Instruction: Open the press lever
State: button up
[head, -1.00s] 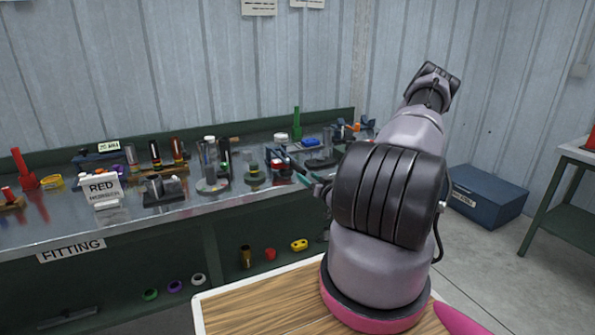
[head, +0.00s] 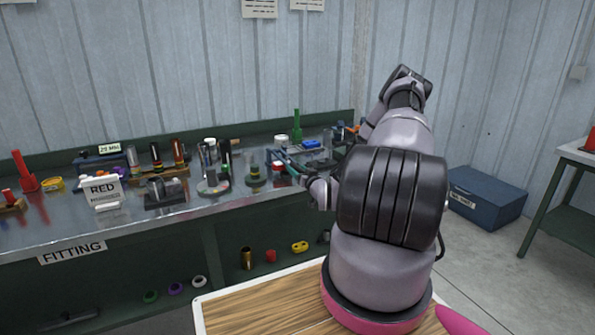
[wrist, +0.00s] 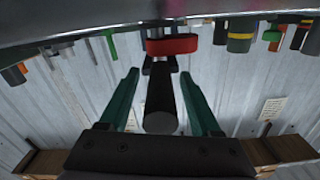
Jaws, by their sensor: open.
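In the wrist view, a dark cylindrical bar (wrist: 161,95) with a round end facing the camera lies between my fingers. It looks like the press lever's handle, with a red band (wrist: 172,45) just beyond. My gripper (wrist: 160,74) is open, one green finger on each side of the bar, with visible gaps. The picture appears upside down, with the bench at the top. In the head view my gripper (head: 284,160) reaches over the bench's back right part. The press body is small and partly hidden by my gripper and arm there, so I cannot make out the lever.
A green bottle-like part (head: 297,127) and a blue block (head: 312,144) stand close to my gripper. A blue box (head: 485,197) sits on the floor to the right.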

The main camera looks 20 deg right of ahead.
grip_shut()
dwell(1.5)
